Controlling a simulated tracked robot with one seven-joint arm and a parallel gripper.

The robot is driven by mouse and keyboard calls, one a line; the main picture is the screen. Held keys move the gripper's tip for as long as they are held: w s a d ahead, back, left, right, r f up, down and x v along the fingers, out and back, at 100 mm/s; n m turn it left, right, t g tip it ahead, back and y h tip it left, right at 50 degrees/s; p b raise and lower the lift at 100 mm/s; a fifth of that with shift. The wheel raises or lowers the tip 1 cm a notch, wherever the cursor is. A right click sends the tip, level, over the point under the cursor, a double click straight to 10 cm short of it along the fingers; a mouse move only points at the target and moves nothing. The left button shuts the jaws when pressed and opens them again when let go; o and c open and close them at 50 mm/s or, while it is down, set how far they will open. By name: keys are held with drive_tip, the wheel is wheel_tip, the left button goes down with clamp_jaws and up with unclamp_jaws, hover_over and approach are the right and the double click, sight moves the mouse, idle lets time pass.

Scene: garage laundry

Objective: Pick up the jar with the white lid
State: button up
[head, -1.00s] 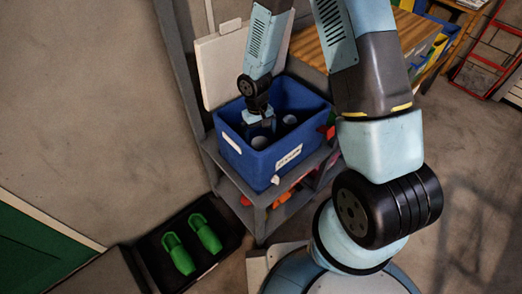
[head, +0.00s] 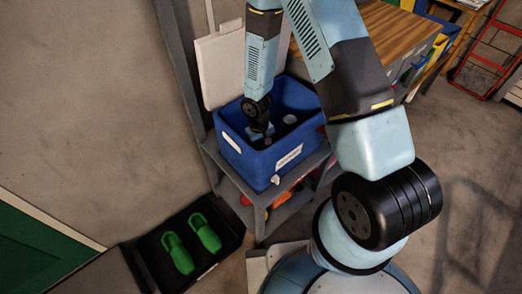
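My gripper (head: 262,138) reaches down into the blue bin (head: 247,169) on the shelf unit. Its fingers are largely hidden by the bin and my wrist, so I cannot see whether they are open or shut, or whether they touch anything. No other white top can be seen clearly under my gripper.
The bin has a white label on its front and stands on a grey shelf (head: 262,196) with coloured items below. A white panel (head: 220,65) stands behind it. Green shoe-like objects (head: 178,254) lie in a dark tray at the lower left.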

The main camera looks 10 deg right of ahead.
drive_tip(key=shift+c, duration=0.5)
drive_tip(key=c, duration=1.1)
